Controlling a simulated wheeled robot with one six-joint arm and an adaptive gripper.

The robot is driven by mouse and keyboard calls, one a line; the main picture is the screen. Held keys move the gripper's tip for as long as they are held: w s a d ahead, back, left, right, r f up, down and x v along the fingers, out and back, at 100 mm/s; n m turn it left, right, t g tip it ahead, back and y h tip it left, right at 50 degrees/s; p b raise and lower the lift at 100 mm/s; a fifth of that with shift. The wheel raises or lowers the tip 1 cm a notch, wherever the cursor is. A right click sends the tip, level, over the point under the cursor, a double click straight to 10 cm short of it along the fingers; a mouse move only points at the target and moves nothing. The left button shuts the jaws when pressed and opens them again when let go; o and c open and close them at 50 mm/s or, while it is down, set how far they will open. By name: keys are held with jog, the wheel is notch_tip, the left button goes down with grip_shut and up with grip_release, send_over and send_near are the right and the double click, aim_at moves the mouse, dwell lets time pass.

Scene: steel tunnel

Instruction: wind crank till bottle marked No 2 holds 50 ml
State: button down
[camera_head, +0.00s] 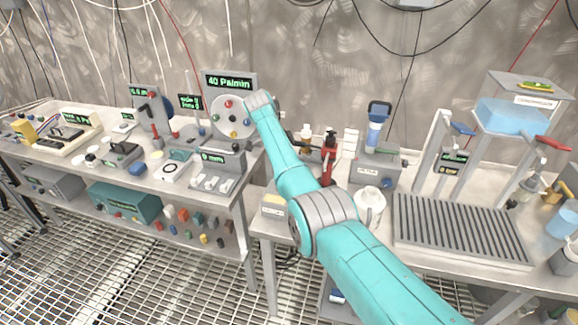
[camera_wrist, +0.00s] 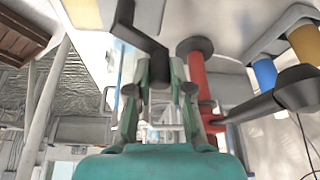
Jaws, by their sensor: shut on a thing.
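In the wrist view, my gripper (camera_wrist: 160,78) has its two grey-green fingers closed at the end of a black bent crank (camera_wrist: 140,35). The crank's arm runs up and left from the fingers beside a pale panel. In the head view my teal arm reaches to the back of the benches, and my gripper and the crank are hidden or cannot be made out there. A bottle marked No 2 cannot be picked out, as small labels are unreadable, so its fill level does not show.
In the wrist view a red post (camera_wrist: 200,75) with a black lever (camera_wrist: 290,92) stands close right of my fingers. In the head view a display (camera_head: 229,82) reads 40 Pa/min. A white jug (camera_head: 369,207) and a ribbed grey tray (camera_head: 458,232) crowd the right bench.

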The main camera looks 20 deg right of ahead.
dwell(0.4)
jog(key=c, duration=1)
grip_release()
jog(key=shift+c, duration=0.2)
jog(key=v, duration=1.2)
jog(key=shift+d, duration=0.1)
